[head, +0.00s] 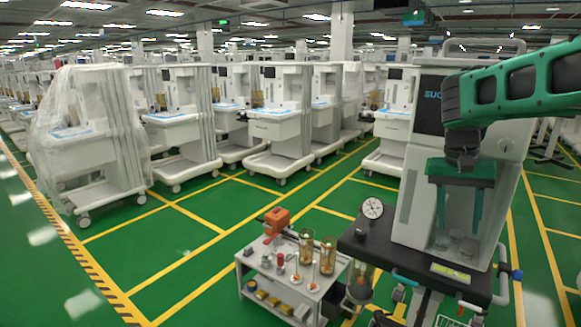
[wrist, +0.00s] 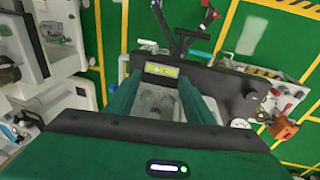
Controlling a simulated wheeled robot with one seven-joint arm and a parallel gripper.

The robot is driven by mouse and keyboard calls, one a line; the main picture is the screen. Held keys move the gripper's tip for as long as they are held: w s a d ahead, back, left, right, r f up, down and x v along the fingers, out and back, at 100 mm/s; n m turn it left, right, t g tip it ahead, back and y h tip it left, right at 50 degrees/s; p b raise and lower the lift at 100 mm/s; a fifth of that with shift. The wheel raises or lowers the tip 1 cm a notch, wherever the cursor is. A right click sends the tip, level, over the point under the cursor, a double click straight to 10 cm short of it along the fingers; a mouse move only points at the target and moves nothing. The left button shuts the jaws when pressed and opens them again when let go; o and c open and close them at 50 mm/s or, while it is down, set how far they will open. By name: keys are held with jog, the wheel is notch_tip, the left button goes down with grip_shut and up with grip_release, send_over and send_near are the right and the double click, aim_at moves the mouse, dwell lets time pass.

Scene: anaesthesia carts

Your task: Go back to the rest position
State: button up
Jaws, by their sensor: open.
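My gripper (head: 458,225) is at the right of the head view, pointing down in front of a grey and white anaesthesia machine (head: 412,200). Its two green fingers are spread apart with nothing held between them. In the wrist view, my gripper (wrist: 160,85) is also open. Between and beyond its fingers lie a pale grey surface with round fittings and a yellow-green label (wrist: 162,71). I cannot tell whether the fingers touch the machine. My green arm reaches in from the right edge.
The machine's black ledge (head: 375,250) carries a round gauge (head: 372,208). A small white cart (head: 250,257) at its left holds amber cylinders, an orange tool (head: 275,220) and small parts. Rows of carts, one wrapped in plastic (head: 90,130), stand behind. Green floor at left is clear.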

jog(key=s+f, duration=0.2)
jog(key=s, duration=0.7)
jog(key=s+d+f+y, duration=0.1)
jog(key=s+f, duration=0.2)
jog(key=s, duration=0.7)
jog(key=s+f+y, duration=0.1)
jog(key=s+f, duration=0.2)
jog(key=s, duration=0.7)
jog(key=shift+d+f+n, duration=0.25)
jog(key=shift+n, duration=0.05)
jog(key=shift+w+f, duration=0.25)
jog(key=shift+w, duration=0.35)
